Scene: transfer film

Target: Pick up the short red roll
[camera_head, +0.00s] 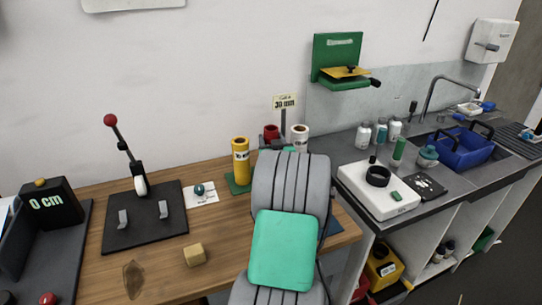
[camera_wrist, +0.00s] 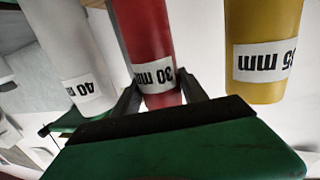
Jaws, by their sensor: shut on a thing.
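The short red roll (camera_wrist: 148,35), labelled 30 mm, shows in the middle of the wrist view, between the two dark fingers of my gripper (camera_wrist: 160,90). The gripper is shut on it. In the head view the red roll (camera_head: 271,131) shows at the back of the wooden table, partly hidden behind my arm. A white roll (camera_wrist: 62,40) labelled 40 mm stands on one side, and a yellow roll (camera_wrist: 262,25) labelled 35 mm on the other. I cannot tell whether the red roll is lifted off its support.
The yellow roll (camera_head: 241,165) and white roll (camera_head: 299,134) stand close on both sides. A sign reading 30 mm (camera_head: 285,101) rises behind. A lever press (camera_head: 140,185) and a wooden block (camera_head: 195,254) are on the table's left. A grey counter with a white device (camera_head: 365,195) is at right.

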